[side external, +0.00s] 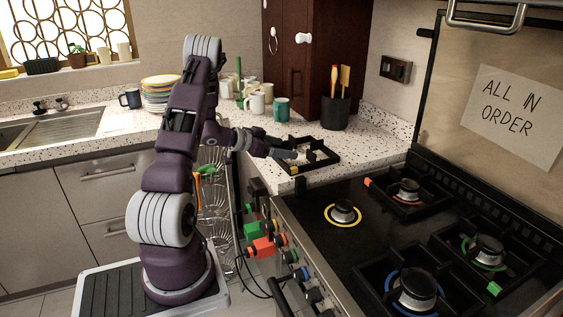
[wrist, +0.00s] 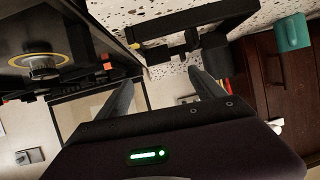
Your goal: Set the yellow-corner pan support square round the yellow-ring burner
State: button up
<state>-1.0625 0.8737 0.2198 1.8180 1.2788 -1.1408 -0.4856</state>
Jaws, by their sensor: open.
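The yellow-corner pan support (side external: 325,165) is a black square frame lying on the speckled counter, left of and behind the hob. It also shows at the top of the wrist view (wrist: 225,27), with its yellow corner (wrist: 136,46) toward the hob. My gripper (side external: 287,148) is open and empty at the support's left side. In the wrist view its fingers (wrist: 166,88) are spread near the frame; I cannot tell whether they touch it.
Other burners carry supports: red-corner (side external: 370,182), green-corner (side external: 493,288) and one round the blue-ring burner (side external: 362,283). A utensil pot (side external: 335,112) and a teal mug (side external: 281,110) stand behind the yellow-corner support. An open dish rack (side external: 215,190) is beside my arm.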

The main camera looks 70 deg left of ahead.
jog(key=w+d+r+g+y, duration=0.1)
jog(key=w+d+r+y, duration=0.15)
jog(key=r, duration=0.35)
jog(key=w+d+r+y, duration=0.1)
jog(key=w+r, duration=0.2)
jog(key=r, duration=0.2)
jog(key=s+d+r+n+g+y, duration=0.1)
jog(key=s+d+r+n+g, duration=0.1)
jog(key=d+r, duration=0.9)
jog(key=s+d+f+m+g+h, duration=0.1)
jog(key=s+d+f+g+h, duration=0.1)
jog(key=s+d, duration=1)
jog(key=s+d+f+m+g+h, duration=0.1)
jog(key=s+d+f+g+h, duration=0.1)
jog(key=s+d, duration=1)
jog(key=shift+d+f+m+g+h, duration=0.3)
jog(key=shift+d+f+h, duration=0.55)
jog(key=shift+d, duration=0.25)
jog(key=shift+o, duration=0.4)
jog(key=shift+s+d, duration=0.2)
jog(key=shift+s, duration=0.05)
jog(key=shift+w+a, duration=0.1)
